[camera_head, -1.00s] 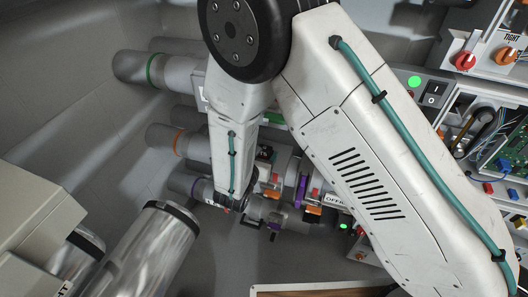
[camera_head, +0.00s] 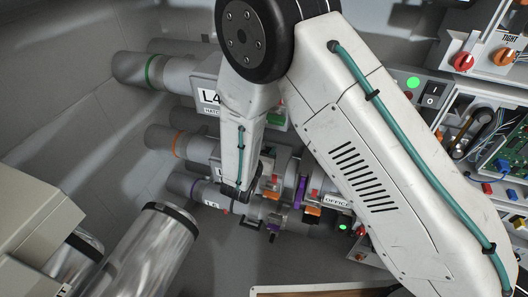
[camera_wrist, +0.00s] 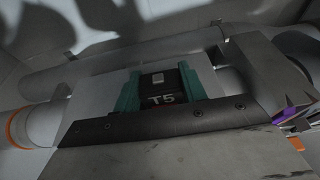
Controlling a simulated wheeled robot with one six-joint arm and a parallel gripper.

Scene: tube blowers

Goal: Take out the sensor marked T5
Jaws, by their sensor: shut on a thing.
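The sensor marked T5 (camera_wrist: 160,97) is a small black block with white lettering and a light patch on top. It shows in the wrist view between the two teal fingers of my gripper (camera_wrist: 162,86), which is shut on it. In the head view my gripper (camera_head: 236,194) hangs at the end of the arm over the lower grey tubes. The sensor is too small or hidden to make out there. I cannot tell whether its lower end is clear of the tube.
Grey tubes with green (camera_head: 150,70), orange (camera_head: 175,142) and purple (camera_head: 194,189) bands run across at the left. A label L4 (camera_head: 208,97) is on the upper housing. Shiny cylinders (camera_head: 150,245) stand at lower left. Control panels (camera_head: 425,92) fill the right.

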